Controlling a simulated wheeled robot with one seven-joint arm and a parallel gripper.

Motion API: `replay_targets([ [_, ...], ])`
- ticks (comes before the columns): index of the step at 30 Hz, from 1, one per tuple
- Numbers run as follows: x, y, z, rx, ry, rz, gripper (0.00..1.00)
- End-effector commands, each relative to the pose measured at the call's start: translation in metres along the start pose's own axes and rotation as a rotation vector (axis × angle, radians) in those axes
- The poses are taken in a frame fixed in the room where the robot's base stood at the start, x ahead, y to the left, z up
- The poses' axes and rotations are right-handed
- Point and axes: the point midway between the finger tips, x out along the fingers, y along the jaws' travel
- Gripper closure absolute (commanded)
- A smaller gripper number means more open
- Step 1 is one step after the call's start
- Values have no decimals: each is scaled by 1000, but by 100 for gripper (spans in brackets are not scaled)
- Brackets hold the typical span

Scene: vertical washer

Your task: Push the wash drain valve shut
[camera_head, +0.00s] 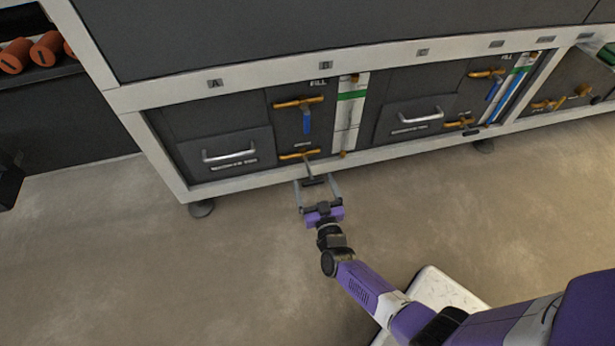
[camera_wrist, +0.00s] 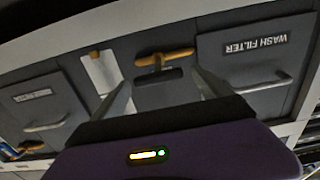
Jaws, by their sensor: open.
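The drain valve (camera_head: 299,154) is a brass-yellow fitting low on the front, below the blue-handled fill valve. Its handle (camera_head: 309,169) juts out from the panel toward me and has a dark end. My gripper (camera_head: 316,179) is open in front of the valve, its fingers on either side of the handle's end. In the wrist view, the yellow valve body (camera_wrist: 164,58) and dark handle end (camera_wrist: 158,76) show between the two spread fingers (camera_wrist: 160,82). I cannot tell whether either finger touches the handle.
The blue-handled fill valve (camera_head: 305,109) is above. A drawer with a metal handle (camera_head: 229,155) is to the left, and another drawer handle (camera_head: 415,117) to the right. A white frame rail (camera_head: 245,180) runs beneath. The floor (camera_head: 150,270) in front is clear.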

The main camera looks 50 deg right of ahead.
Motion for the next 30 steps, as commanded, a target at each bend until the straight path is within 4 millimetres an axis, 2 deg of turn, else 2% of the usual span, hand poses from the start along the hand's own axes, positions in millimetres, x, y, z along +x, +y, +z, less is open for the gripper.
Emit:
replay_targets([
  [3, 19, 0, 3, 1, 3, 1, 13],
  [9, 39, 0, 2, 0, 1, 0, 13],
  [20, 44, 0, 0, 0, 0, 0, 15],
  [30, 43, 0, 0, 0, 0, -1, 81],
])
